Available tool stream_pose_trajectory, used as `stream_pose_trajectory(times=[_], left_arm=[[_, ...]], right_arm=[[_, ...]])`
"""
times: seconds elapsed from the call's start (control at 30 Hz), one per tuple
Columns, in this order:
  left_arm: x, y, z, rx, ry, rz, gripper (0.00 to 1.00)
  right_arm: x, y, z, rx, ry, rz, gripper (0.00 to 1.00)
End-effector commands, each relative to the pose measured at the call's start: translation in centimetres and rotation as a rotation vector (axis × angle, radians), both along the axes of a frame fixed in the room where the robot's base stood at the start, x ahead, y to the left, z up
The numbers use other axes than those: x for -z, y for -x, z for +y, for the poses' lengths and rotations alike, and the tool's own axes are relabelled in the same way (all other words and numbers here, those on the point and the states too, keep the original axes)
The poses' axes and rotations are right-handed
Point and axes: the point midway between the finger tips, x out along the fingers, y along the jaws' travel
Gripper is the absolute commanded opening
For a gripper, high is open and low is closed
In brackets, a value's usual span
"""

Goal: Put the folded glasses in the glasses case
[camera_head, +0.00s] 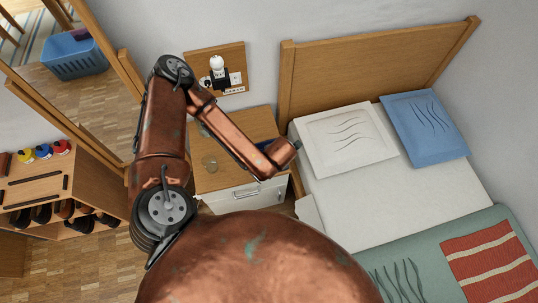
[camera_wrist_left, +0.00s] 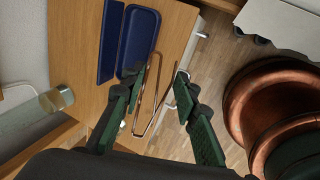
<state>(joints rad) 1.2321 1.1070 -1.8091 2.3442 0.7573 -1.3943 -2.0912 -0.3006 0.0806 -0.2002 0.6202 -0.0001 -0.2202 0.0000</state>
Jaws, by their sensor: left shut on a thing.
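The folded glasses, a thin copper-coloured frame (camera_wrist_left: 157,112), lie between the fingers of my left gripper (camera_wrist_left: 158,82) in the left wrist view. The gripper is shut on them. The glasses case (camera_wrist_left: 138,38) is dark blue and open on the wooden nightstand (camera_wrist_left: 76,45), its two long halves side by side. The glasses' upper end shows beside the case's near end in the picture; I cannot tell their height above the nightstand. My right gripper is not in view.
A small glass jar (camera_wrist_left: 57,98) stands on the nightstand, apart from the case. The nightstand has a white drawer front (camera_head: 246,196). The bed with a white pillow (camera_head: 345,138) is on the right. A socket board (camera_head: 232,68) is on the wall behind.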

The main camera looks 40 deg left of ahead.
Motion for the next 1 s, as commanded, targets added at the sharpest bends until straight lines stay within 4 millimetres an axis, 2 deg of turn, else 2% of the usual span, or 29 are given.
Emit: stream_pose_trajectory(times=[0.03,0.2,0.4,0.67,0.77,0.87,1.0], left_arm=[[1.0,-1.1,0.9,-0.006,-0.003,-0.001,0.12],[3.1,-4.1,3.2,-0.006,-0.001,0.002,0.12],[6.3,-6.1,4.7,-0.004,-0.001,0.003,0.12],[7.5,-7.1,5.4,-0.003,0.0,0.001,0.12],[8.6,-7.6,5.9,-0.004,-0.001,0.003,0.12],[10.6,-7.4,5.7,-0.003,0.0,0.006,0.12],[11.4,-7.4,5.7,-0.002,0.001,0.004,0.12]], right_arm=[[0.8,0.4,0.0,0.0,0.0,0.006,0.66],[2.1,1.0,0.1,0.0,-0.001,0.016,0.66],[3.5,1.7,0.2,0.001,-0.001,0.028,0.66],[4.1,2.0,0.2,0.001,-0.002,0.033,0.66],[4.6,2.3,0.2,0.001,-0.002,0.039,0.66],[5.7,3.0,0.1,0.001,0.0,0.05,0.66],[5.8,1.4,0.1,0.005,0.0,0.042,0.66]])
